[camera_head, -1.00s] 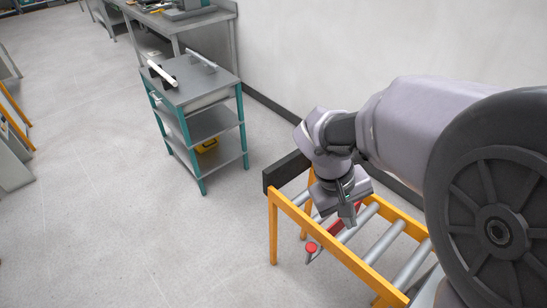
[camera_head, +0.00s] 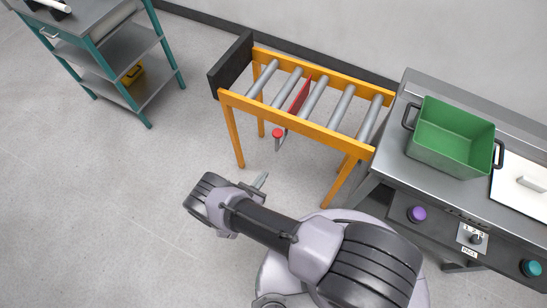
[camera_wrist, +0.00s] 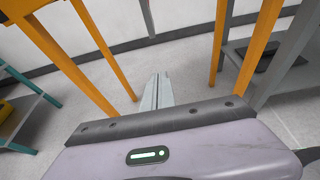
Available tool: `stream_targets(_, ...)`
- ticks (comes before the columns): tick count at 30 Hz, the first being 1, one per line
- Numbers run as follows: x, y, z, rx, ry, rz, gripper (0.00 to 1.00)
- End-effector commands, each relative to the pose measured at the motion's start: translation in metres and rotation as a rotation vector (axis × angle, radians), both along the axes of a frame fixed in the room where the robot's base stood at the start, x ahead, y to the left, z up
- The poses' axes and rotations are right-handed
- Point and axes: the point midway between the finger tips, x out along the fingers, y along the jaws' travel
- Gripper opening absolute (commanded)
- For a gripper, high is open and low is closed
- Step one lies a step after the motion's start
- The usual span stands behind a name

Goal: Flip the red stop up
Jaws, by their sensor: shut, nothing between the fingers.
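The red stop (camera_head: 301,95) is a narrow red plate lying crosswise between the rollers of the orange roller conveyor (camera_head: 300,121). A grey lever with a red knob (camera_head: 278,133) sits outside the conveyor's front rail, beside the stop. I cannot tell from this angle how far the plate rises above the rollers. My gripper (camera_head: 261,180) is in front of and below the front rail, apart from the knob and lever. In the wrist view its fingers (camera_wrist: 157,90) are shut and empty, pointing between orange legs (camera_wrist: 101,62). The red stop is not visible there.
A black end plate (camera_head: 231,66) closes the conveyor's left end. A grey bench (camera_head: 399,150) with a green bin (camera_head: 452,137) and control knobs adjoins its right end. A teal-framed cart (camera_head: 112,62) stands at the left. The floor left of my arm is clear.

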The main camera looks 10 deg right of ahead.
Motion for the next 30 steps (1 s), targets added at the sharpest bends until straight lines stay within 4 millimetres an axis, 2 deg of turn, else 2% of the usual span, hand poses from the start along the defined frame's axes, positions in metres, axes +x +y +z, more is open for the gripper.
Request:
stream_targets(7,0.001,-0.001,0.000,0.001,-0.001,-0.003,0.00)
stream_targets(11,0.010,-0.008,-0.005,0.001,0.000,-0.007,0.00)
stream_targets(23,0.075,-0.056,-0.035,0.003,-0.002,-0.009,0.00)
stream_targets(27,0.078,-0.056,-0.009,0.001,0.000,-0.003,0.00)
stream_targets(30,0.078,-0.056,0.002,0.002,0.000,-0.004,0.00)
